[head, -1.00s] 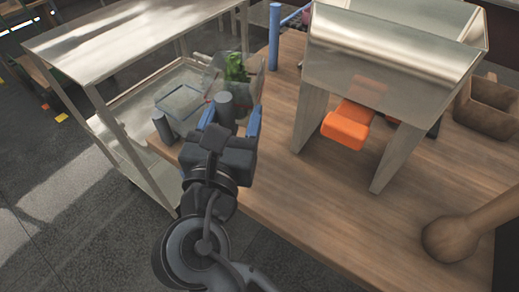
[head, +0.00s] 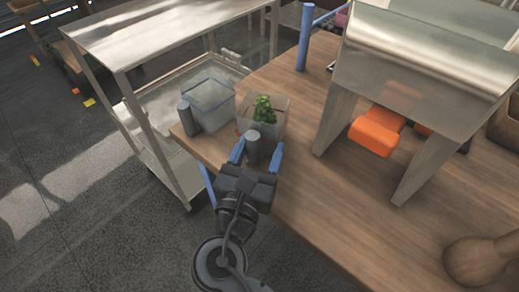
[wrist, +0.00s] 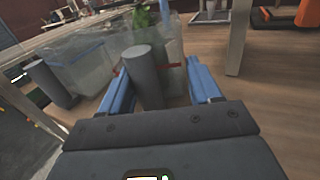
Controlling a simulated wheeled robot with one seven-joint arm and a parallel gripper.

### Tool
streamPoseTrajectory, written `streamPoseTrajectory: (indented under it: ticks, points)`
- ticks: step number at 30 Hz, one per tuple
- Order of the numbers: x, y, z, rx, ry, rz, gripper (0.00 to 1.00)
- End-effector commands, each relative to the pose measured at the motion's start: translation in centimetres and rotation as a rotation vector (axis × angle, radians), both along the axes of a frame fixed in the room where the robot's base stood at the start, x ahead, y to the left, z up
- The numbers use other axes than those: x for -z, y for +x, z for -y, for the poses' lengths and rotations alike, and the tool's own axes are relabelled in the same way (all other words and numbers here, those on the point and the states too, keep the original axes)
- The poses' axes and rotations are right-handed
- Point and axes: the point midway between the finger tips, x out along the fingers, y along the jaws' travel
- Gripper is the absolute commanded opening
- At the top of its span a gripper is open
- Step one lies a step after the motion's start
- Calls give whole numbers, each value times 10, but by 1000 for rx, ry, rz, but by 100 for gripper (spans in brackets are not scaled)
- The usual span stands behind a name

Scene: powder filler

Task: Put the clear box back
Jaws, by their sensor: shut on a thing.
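A clear box (head: 281,117) with green leafy contents (head: 264,108) is at the left end of the wooden table, left of the metal stand. Its grey cylindrical handle (head: 253,149) points toward me. My gripper (head: 257,152) is shut on this handle, with a blue finger on each side. The handle also shows between the fingers in the wrist view (wrist: 143,78). The box looks upright; I cannot tell whether its base touches the table. A second clear box (head: 209,100), with its own grey handle (head: 186,117), stands just left of it at the table's corner.
A metal stand (head: 420,50) rises on the right, with an orange block (head: 374,139) under it. A blue post (head: 304,38) stands behind the held box. A metal shelf cart (head: 150,35) is at the left. The wooden table's (head: 335,215) front middle is clear.

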Motion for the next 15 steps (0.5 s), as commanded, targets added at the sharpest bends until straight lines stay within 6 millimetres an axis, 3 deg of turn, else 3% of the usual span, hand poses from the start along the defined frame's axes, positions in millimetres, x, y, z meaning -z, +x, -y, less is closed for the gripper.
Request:
streamPoseTrajectory:
  ticks: [3,4,12,15]
  points:
    - [3,0,0,1,-1,0,26]
    - [3,0,0,1,-1,0,64]
    - [3,0,0,1,0,0,89]
    - [3,0,0,1,0,0,89]
